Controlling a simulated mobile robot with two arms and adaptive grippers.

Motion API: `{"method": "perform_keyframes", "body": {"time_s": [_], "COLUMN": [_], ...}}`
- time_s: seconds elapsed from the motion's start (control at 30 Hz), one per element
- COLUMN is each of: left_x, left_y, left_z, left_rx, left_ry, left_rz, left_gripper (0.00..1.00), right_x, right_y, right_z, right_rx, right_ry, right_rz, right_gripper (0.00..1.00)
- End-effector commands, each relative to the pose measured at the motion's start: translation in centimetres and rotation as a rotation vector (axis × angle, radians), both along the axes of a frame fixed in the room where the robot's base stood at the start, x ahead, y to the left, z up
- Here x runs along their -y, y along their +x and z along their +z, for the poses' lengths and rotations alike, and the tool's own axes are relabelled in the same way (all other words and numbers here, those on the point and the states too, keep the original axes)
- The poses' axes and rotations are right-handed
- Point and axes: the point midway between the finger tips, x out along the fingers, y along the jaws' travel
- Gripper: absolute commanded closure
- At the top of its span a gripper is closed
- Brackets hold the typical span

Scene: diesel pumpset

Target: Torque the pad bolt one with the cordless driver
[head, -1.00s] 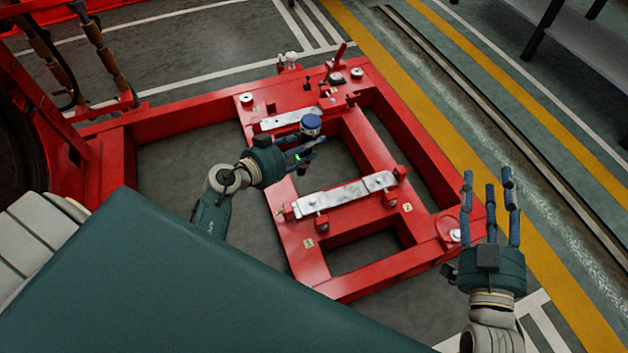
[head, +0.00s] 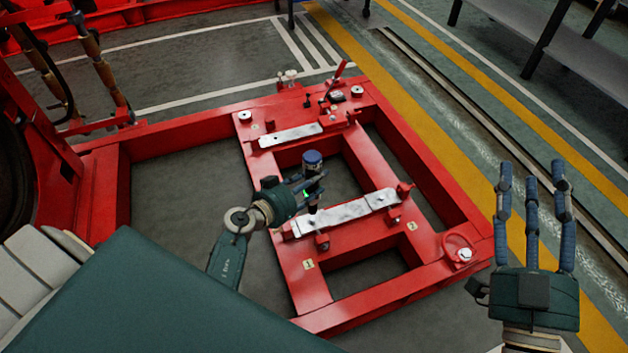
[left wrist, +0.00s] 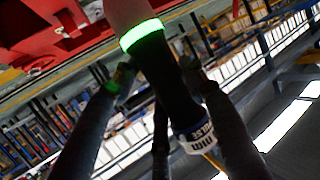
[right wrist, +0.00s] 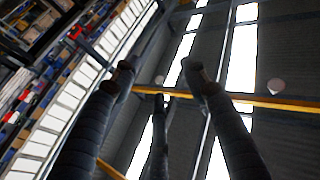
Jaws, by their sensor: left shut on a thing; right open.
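My left gripper (head: 304,190) is shut on the cordless driver (head: 312,164), which has a blue cap and a dark body. The driver is upright, cap up, and its lower end is over the left part of the near pale pad plate (head: 345,212). I cannot tell whether its tip touches anything. In the left wrist view the driver (left wrist: 172,85) shows a lit green ring, with fingers around it. Which bolt is pad bolt one is not clear. My right gripper (head: 532,190) is open and empty, right of the red frame; its spread fingers also show in the right wrist view (right wrist: 158,75).
The red base frame (head: 190,133) lies on the grey floor with open bays between its beams. A second pale plate (head: 290,135) lies further back. Small fittings and a red lever (head: 340,68) stand at its far corner. A grey bench (head: 560,35) stands at the upper right.

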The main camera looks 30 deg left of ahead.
Motion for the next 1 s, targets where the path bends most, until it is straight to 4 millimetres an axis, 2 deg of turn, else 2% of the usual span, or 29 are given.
{"method": "perform_keyframes", "body": {"time_s": [0.6, 0.77, 1.0], "left_x": [0.0, 0.0, 0.0], "left_y": [0.1, 0.1, 0.2], "left_z": [0.3, -1.5, -3.0], "left_rx": [0.004, 0.002, 0.004], "left_ry": [0.000, -0.001, -0.001], "left_rz": [0.003, 0.002, 0.002], "left_gripper": [1.00, 1.00, 1.00], "right_x": [0.6, 0.3, 0.1], "right_y": [1.0, 0.9, 0.5], "right_z": [-6.5, -4.6, -1.9], "right_rx": [-0.282, -0.195, -0.080], "right_ry": [-0.075, -0.053, -0.022], "right_rz": [-0.017, -0.011, -0.005], "right_gripper": [0.56, 0.56, 0.56]}}
